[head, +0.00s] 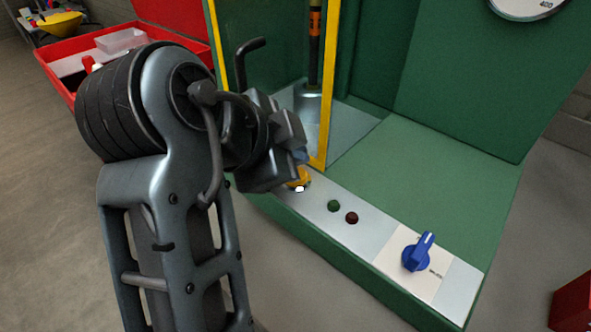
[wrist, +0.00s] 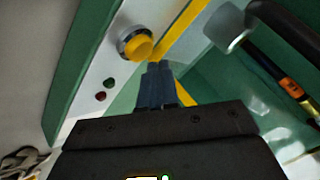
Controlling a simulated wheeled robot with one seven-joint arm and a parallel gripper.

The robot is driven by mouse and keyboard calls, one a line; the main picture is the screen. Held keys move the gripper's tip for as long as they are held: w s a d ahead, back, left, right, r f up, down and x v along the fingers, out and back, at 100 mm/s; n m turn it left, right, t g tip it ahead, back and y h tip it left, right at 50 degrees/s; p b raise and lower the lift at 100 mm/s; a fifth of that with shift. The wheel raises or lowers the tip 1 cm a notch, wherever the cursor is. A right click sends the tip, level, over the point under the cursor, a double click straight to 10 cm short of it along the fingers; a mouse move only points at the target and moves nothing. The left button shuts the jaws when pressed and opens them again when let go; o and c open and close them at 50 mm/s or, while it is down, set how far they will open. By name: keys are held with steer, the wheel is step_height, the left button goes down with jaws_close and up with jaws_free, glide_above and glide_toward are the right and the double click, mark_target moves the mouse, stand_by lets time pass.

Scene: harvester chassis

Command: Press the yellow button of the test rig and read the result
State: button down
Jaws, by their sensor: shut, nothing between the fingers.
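The yellow button (wrist: 138,46) of the test rig sits in a metal ring on the pale control panel, seen in the wrist view. In the head view the button (head: 299,183) is mostly hidden behind my gripper (head: 300,157). My gripper is shut and empty. In the wrist view its fingertips (wrist: 158,68) are close beside the button; I cannot tell whether they touch it. The green test rig (head: 455,190) has a green lamp (head: 334,206) and a dark red lamp (head: 351,218) on the panel, both looking unlit. A round dial (head: 527,8) is cut off at the top edge.
A blue rotary knob (head: 417,252) stands on the panel's right part. A yellow-edged guard frame (head: 325,120) rises just behind the button, with a rod holding an orange-banded part (head: 314,24) inside. A red box (head: 60,65) stands at the back left.

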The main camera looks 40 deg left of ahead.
steer(key=shift+f, duration=0.1)
steer(key=shift+f+b, duration=0.3)
steer(key=shift+f, duration=0.05)
steer(key=shift+f+b, duration=0.3)
steer(key=shift+f, duration=0.2)
stand_by(0.9)
steer(key=shift+r, duration=0.1)
steer(key=shift+r+p, duration=0.7)
steer(key=shift+r, duration=0.15)
steer(key=shift+r+p, duration=1.9)
steer(key=shift+r, duration=0.65)
steer(key=shift+f, duration=0.1)
